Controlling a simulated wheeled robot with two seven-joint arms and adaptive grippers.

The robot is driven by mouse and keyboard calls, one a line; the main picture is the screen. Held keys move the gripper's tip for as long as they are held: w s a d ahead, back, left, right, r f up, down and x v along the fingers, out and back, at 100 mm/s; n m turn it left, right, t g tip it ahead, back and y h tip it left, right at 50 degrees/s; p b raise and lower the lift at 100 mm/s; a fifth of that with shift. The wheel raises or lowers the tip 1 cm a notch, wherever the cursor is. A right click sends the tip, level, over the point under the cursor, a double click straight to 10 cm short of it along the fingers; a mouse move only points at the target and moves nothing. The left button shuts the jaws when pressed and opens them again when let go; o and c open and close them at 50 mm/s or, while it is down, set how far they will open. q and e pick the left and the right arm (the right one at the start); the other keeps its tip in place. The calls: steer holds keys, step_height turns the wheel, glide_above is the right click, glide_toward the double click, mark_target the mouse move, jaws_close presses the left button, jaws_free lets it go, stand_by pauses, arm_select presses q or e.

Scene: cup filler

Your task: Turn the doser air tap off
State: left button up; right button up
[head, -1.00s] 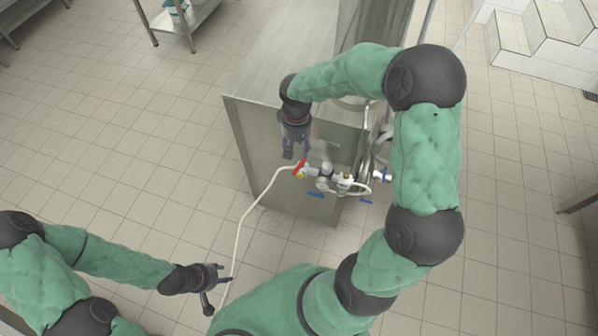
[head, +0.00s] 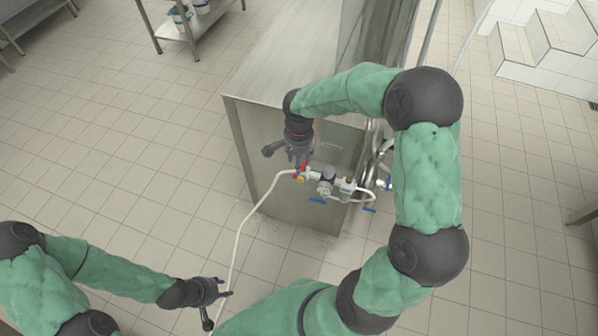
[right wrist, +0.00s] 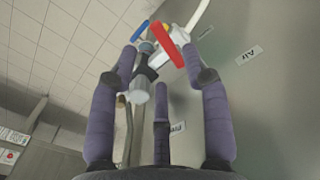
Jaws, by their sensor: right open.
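A tap with a red lever handle (head: 304,170) sits at the left end of a white and metal pipe assembly (head: 330,180) on the steel cabinet's side. An "Air" label (right wrist: 249,55) is on the panel beside it in the right wrist view. My right gripper (head: 289,160) is open right at the red handle. In the right wrist view, the red lever (right wrist: 168,45) shows between or just beyond the open fingertips (right wrist: 160,56); contact cannot be told. My left gripper (head: 220,306) is open and empty, low at the left, away from the cabinet.
Blue-handled taps (head: 317,200) sit on the same pipework. A pale hose (head: 245,215) runs from the red tap down to the floor near my left gripper. The steel cabinet (head: 275,75) stands behind my right arm.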

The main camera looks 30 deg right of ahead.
steer(key=shift+f+b, duration=0.75)
steer(key=shift+f, duration=1.95)
steer(key=shift+c, duration=0.3)
jaws_close()
